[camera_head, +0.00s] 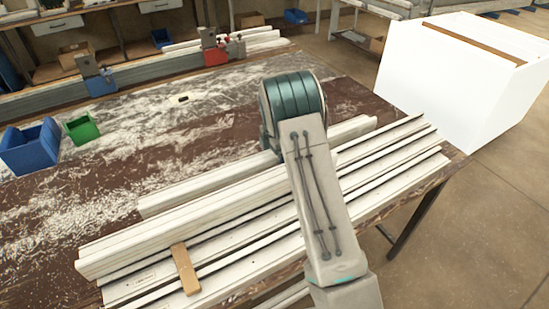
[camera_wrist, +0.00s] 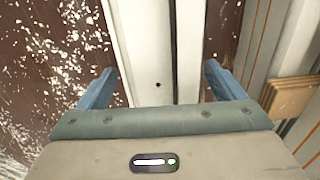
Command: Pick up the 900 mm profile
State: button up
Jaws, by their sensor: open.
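Several long white profiles lie side by side along the front of the brown bench (camera_head: 190,120). The rearmost one, a shorter white profile (camera_head: 205,183), lies a little apart behind the bundle (camera_head: 150,240). No length marking is readable, so I cannot tell by label which is 900 mm. In the wrist view a white profile (camera_wrist: 150,60) with a small dark hole runs between the two blue fingers of my gripper (camera_wrist: 160,84). The fingers are open, with a gap visible on each side of it. In the head view my arm hides the gripper and part of the profiles.
A wooden block (camera_head: 185,269) lies across the front profiles; it also shows in the wrist view (camera_wrist: 288,96). Blue (camera_head: 32,146) and green (camera_head: 82,128) bins stand at left. A clamp rail (camera_head: 130,75) runs behind. A large white box (camera_head: 450,85) stands right.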

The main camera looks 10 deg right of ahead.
jog(key=shift+f, duration=0.15)
jog(key=c, duration=1.5)
jog(key=shift+w, duration=0.1)
jog(key=c, duration=0.4)
jog(key=shift+r, duration=0.2)
